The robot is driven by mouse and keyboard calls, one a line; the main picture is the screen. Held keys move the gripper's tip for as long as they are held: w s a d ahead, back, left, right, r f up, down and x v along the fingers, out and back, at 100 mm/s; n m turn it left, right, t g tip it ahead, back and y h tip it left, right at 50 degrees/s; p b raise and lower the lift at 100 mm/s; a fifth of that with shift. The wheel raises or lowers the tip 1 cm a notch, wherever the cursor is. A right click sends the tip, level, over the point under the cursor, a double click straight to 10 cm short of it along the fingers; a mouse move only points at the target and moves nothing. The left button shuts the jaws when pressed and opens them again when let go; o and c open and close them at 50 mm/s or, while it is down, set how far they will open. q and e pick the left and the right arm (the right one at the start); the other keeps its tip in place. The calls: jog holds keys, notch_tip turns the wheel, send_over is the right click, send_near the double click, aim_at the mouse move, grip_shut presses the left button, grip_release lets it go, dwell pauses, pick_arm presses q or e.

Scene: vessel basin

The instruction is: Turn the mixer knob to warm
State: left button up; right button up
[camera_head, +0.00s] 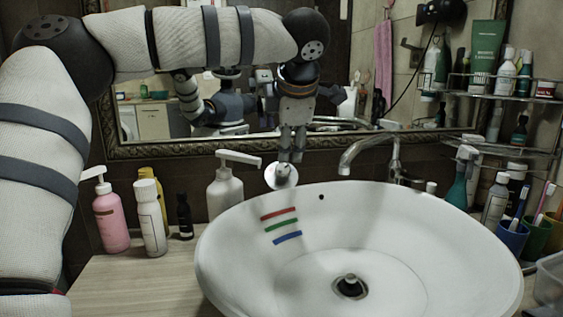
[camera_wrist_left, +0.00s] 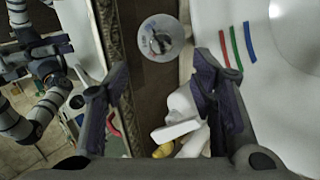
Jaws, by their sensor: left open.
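The mixer knob (camera_head: 282,174) is a small grey knob on a round pale plate, on the wall behind the basin's back-left rim. In the left wrist view the knob (camera_wrist_left: 160,43) and its plate show near the top, ahead of the fingertips. Red, green and blue stripes mark the inside of the white basin (camera_head: 400,215). My left gripper (camera_head: 291,152) hangs fingers-down, just above the knob in the head view. Its two fingers (camera_wrist_left: 163,68) are spread apart with nothing between them. The head view does not clearly show contact. My right gripper is not directly in view.
A white pump bottle (camera_head: 225,188) stands close to the left of the knob. The metal faucet (camera_head: 370,150) is to the right. A pink bottle (camera_head: 110,217) stands farther left. A framed mirror (camera_head: 225,105) is behind, reflecting me. Toiletries crowd the right side.

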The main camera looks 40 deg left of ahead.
aim_at(284, 169)
pick_arm(q)
jog(key=x, duration=1.1)
jog(key=shift+f, duration=0.25)
jog(key=c, duration=1.2)
